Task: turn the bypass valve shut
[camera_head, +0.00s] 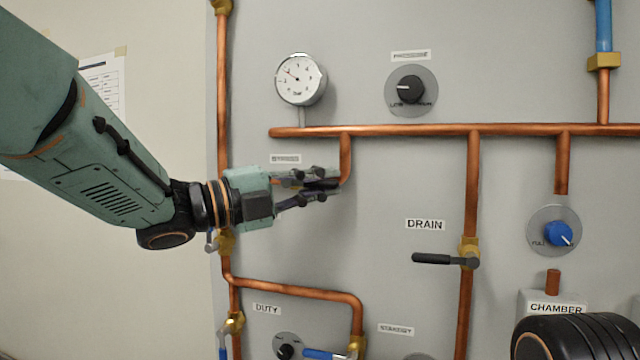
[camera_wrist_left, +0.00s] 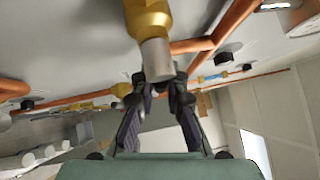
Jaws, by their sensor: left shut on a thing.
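The bypass valve sits behind my left gripper (camera_head: 325,185) in the head view, under a small label (camera_head: 285,158) too blurred to read surely. A dark lever handle (camera_head: 322,183) lies roughly level between the fingers. In the left wrist view, the brass valve body (camera_wrist_left: 148,18) and its silver stem (camera_wrist_left: 157,60) stand just in front of the fingers (camera_wrist_left: 160,88). My left gripper is shut on the handle; the grip itself is partly hidden. The valve's exact angle is hard to tell. My right gripper is not in view.
A pressure gauge (camera_head: 300,80) and a black knob (camera_head: 410,88) are above. The drain valve's dark lever (camera_head: 432,259) points left, at right of my gripper. Copper pipes (camera_head: 420,131) cross the grey panel. Duty pipework (camera_head: 300,290) lies below. The panel between gripper and drain is clear.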

